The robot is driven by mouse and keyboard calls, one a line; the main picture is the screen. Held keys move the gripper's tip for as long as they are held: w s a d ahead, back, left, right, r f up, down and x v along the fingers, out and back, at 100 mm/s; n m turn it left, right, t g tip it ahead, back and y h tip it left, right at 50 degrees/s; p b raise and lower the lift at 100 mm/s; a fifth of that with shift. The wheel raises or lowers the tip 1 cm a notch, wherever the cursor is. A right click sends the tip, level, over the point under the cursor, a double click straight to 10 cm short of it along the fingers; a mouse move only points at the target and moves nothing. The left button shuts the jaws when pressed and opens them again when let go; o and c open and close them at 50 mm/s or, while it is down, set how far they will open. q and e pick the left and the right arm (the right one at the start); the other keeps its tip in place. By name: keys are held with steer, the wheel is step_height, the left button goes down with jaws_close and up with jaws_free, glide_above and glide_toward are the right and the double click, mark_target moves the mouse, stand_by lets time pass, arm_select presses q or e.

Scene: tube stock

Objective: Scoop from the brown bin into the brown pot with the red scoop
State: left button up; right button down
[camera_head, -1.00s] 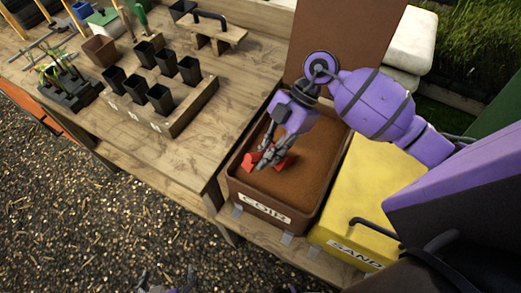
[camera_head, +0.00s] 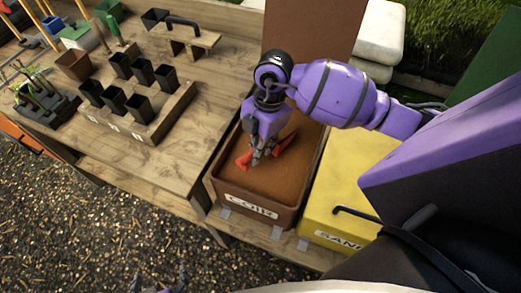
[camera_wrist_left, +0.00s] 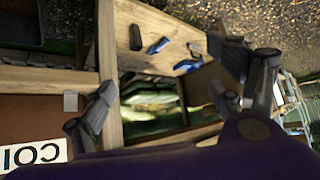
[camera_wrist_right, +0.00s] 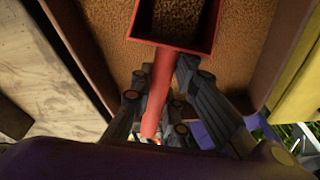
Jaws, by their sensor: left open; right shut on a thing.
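The brown bin (camera_head: 232,198), labelled COIR, holds brown grainy coir, its lid raised behind. My right gripper (camera_head: 262,156) is over the bin, shut on the handle of the red scoop (camera_head: 287,141). In the right wrist view the scoop (camera_wrist_right: 165,75) runs up from between the fingers (camera_wrist_right: 160,110), and brown grains show inside its pan. In the head view the gripper hides part of the scoop. The brown pot (camera_head: 73,65) stands on the bench at the upper left. My left gripper (camera_head: 165,284) barely shows at the bottom edge; the left wrist view shows it open (camera_wrist_left: 175,95) and empty.
A yellow SAND bin (camera_head: 335,205) stands right of the brown bin. A wooden rack (camera_head: 165,120) with several black pots stands on the bench (camera_head: 185,150). A plant tray (camera_head: 45,110) is near the brown pot. Clear bench lies between rack and bin.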

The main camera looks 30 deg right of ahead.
steer(key=shift+h, duration=0.4)
steer(key=shift+s+a+r+p, duration=0.15)
steer(key=shift+a+r, duration=0.15)
steer(key=shift+r, duration=0.55)
steer(key=shift+s+a+r+p, duration=0.15)
steer(key=shift+a+r, duration=0.2)
steer(key=shift+r, duration=0.55)
steer(key=shift+s+a+r+p, duration=0.15)
steer(key=shift+a+r, duration=0.15)
steer(key=shift+r, duration=0.55)
steer(key=shift+t+h, duration=0.4)
steer(key=shift+h, duration=0.2)
steer(key=shift+s+a+r, duration=0.1)
steer(key=shift+a+r, duration=0.3)
steer(key=shift+r, duration=0.25)
steer(key=shift+s+a+r, duration=0.15)
steer(key=shift+a+r, duration=0.2)
steer(key=shift+r, duration=0.35)
steer(key=shift+s+a+r, duration=0.1)
steer(key=shift+a+r, duration=0.3)
steer(key=shift+r, duration=0.25)
